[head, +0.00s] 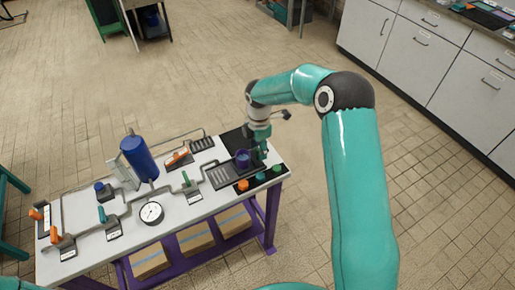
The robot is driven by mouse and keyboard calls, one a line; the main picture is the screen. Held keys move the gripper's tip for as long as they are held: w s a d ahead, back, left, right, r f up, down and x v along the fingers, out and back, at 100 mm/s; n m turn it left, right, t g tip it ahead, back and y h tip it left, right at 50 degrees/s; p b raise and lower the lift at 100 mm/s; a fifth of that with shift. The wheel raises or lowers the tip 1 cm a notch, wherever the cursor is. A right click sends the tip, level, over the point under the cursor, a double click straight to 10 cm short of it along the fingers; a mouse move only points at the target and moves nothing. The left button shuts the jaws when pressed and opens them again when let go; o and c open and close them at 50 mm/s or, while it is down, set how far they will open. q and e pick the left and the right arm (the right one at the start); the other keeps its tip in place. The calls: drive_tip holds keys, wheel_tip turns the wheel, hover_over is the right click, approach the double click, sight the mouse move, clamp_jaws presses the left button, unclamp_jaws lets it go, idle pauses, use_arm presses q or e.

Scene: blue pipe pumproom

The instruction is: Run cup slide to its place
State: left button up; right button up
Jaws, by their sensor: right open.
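A small purple cup (243,159) stands upright on a dark slotted tray (222,178) near the right end of the white bench. My right gripper (261,152) comes down just right of the cup, over the black mat (272,158). Its jaws are open, and I cannot tell whether a finger touches the cup. My left gripper is out of the picture.
A blue tank (138,158), a gauge (151,212), grey pipes and several valve handles fill the left and middle. Cardboard boxes (195,238) sit below.

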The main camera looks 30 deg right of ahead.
wheel_tip(320, 180, up, 12)
idle(0.5)
drive_tip(key=shift+a+f, duration=0.1)
drive_tip(key=shift+f, duration=0.05)
